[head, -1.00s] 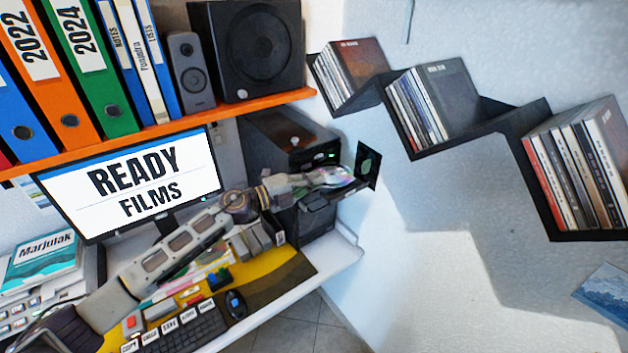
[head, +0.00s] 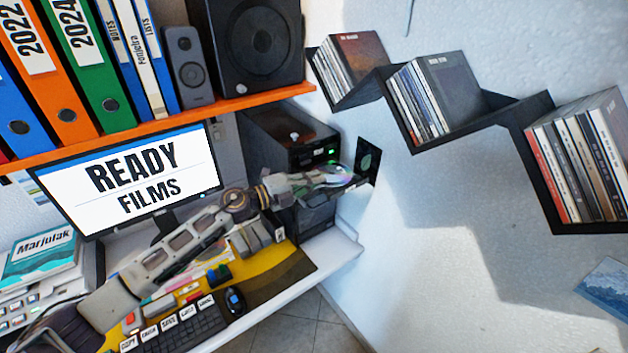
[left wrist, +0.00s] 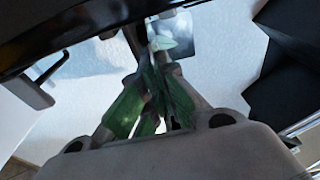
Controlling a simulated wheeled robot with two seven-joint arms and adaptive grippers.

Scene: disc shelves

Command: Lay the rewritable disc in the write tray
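The shiny disc (head: 338,172) shows rainbow and green glints at the end of my left gripper (head: 323,179) in the head view. The gripper's fingers look closed on the disc's near edge and hold it up in front of the black computer tower (head: 285,133). My right gripper is out of view.
A dark square plate (head: 369,160) on the wall is close beyond the disc. An orange shelf (head: 215,112) with binders and speakers runs above the monitor (head: 130,180). The desk holds a keyboard (head: 185,328) and mouse (head: 234,300). Zigzag disc shelves (head: 470,132) hang at right.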

